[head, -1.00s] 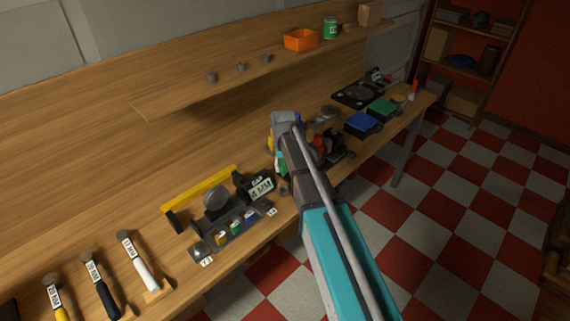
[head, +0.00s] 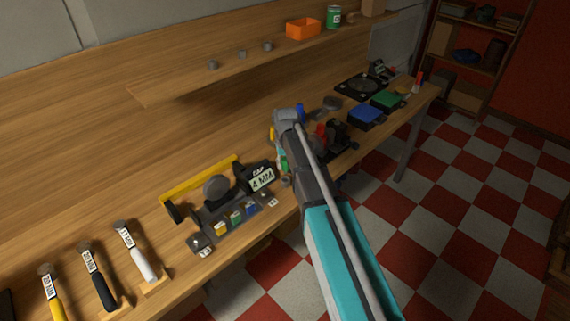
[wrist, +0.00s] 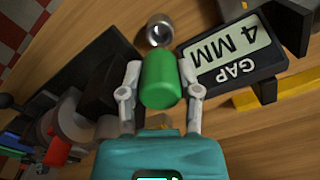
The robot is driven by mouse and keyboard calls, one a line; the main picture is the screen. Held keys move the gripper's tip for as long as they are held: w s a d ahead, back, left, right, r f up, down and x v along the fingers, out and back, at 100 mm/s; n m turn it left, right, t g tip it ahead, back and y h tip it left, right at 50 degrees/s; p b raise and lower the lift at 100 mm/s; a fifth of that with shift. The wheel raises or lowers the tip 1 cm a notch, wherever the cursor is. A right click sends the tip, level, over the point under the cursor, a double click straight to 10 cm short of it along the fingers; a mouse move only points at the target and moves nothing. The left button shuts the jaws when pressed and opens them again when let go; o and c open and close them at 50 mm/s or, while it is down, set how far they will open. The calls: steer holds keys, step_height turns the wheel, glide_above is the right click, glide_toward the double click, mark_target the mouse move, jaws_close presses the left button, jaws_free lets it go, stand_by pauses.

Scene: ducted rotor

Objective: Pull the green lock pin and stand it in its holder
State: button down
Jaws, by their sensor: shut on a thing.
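The green lock pin (wrist: 161,78) is between the fingers of my gripper (wrist: 160,92) in the wrist view, its rounded green body toward the camera. My gripper is shut on it. A small metal ring-shaped holder (wrist: 160,29) with a dark hole shows just beyond the pin, its opening uncovered. The pin appears apart from it; the height between them is hard to judge. In the head view a bit of the green pin (head: 285,164) shows beside my arm, above the small grey holder (head: 286,181) at the bench's front edge. My arm hides most of the gripper there.
A gap display reading 4 MM (wrist: 232,53) stands close to the right finger. Dark fixture parts with a red piece (wrist: 55,135) lie on the left. In the head view a block with coloured pieces (head: 235,217) and several hammers (head: 133,252) occupy the near bench.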

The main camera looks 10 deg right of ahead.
mark_target(285, 159)
steer(key=shift+f+b, duration=0.6)
steer(key=shift+f, duration=0.25)
steer(key=shift+f+b, duration=1.9)
steer(key=shift+f, duration=0.05)
stand_by(0.5)
steer(key=shift+c, duration=1.1)
jaws_free()
steer(key=shift+r, duration=0.25)
step_height(285, 159, up, 9)
steer(key=p, duration=0.9)
steer(key=shift+r+p, duration=0.1)
steer(key=shift+p, duration=0.25)
steer(key=w+d+r+p, duration=0.6)
steer(key=w, duration=0.2)
steer(key=shift+r, duration=0.15)
